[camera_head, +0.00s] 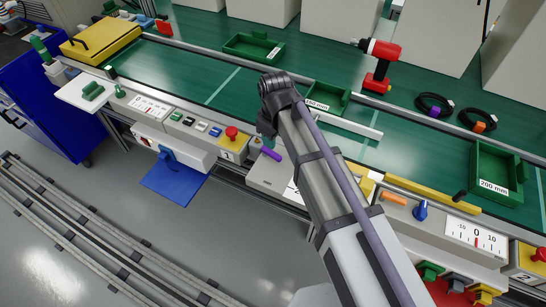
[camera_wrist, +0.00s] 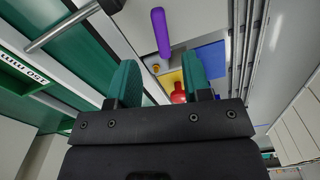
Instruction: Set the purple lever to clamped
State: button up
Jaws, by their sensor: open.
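The purple lever (camera_head: 271,155) is a short rod on the light grey front panel (camera_head: 262,175) in the head view, just below my gripper. Its scale or label cannot be read, and my arm covers part of the panel to its right. In the wrist view the purple lever (camera_wrist: 160,32) points along the picture's height, beyond the fingertips and roughly in line with the gap between them. My gripper (camera_wrist: 160,66) is open and empty, with one teal finger on each side. In the head view my gripper (camera_head: 266,128) is small and partly hidden by the wrist.
A red button (camera_head: 231,132) on a yellow base stands left of the lever; it also shows between my fingers in the wrist view (camera_wrist: 178,93). A metal rail (camera_head: 345,124) and a green tray (camera_head: 322,98) lie close behind. An orange lever (camera_head: 394,199) and blue knob (camera_head: 420,209) are at right.

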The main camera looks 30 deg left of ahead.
aim_at(275, 154)
notch_tip(275, 154, down, 8)
jog(key=b, duration=0.6)
jog(key=shift+r, duration=0.1)
jog(key=shift+c, duration=0.4)
